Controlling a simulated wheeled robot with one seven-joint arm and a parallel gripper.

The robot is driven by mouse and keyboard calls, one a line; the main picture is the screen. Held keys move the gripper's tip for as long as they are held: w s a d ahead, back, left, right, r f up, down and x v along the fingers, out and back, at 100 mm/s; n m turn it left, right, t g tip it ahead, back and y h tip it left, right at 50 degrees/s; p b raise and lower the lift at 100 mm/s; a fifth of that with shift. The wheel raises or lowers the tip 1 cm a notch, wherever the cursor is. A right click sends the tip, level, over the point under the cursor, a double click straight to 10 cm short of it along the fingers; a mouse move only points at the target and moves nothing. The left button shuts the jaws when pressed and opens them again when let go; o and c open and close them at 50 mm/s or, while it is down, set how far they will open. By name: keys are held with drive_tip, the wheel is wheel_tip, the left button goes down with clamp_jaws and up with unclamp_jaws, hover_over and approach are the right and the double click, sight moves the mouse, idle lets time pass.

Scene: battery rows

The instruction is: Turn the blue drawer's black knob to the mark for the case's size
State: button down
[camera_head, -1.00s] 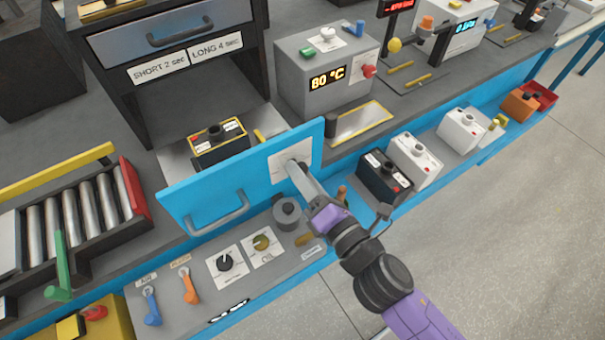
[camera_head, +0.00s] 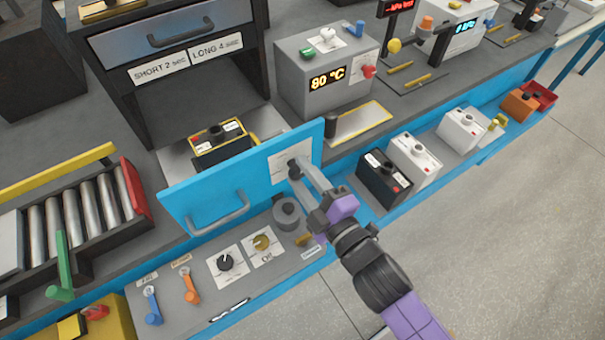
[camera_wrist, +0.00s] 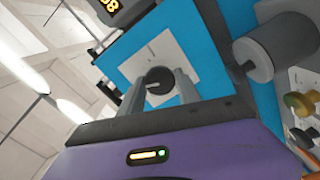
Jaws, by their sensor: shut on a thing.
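The blue drawer (camera_head: 178,210) has an upright blue front panel with a grey bar handle (camera_head: 217,213). A white plate (camera_head: 277,168) sits at the panel's right end, and it also shows in the wrist view (camera_wrist: 170,48). The black knob (camera_wrist: 158,75) is on this plate. My gripper (camera_head: 296,169) is shut on the knob, with one finger on each side of it in the wrist view. The marks on the plate are too small to read. A black case (camera_head: 219,142) with yellow edging around it stands behind the panel.
Below the panel, a grey ledge holds a grey cylinder (camera_head: 287,213), a black dial (camera_head: 225,262), an olive dial (camera_head: 262,242) and blue and orange levers. Black and white cases (camera_head: 384,178) stand to the right of my arm. Open floor lies at the lower right.

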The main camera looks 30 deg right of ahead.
drive_tip(key=m, duration=0.6)
drive_tip(key=m+p, duration=0.1)
drive_tip(key=m, duration=0.6)
drive_tip(key=shift+f, duration=0.1)
idle(0.4)
drive_tip(key=c, duration=0.9)
unclamp_jaws()
drive_tip(key=shift+o, duration=0.2)
drive_tip(key=s+b, duration=0.1)
drive_tip(key=s, duration=0.7)
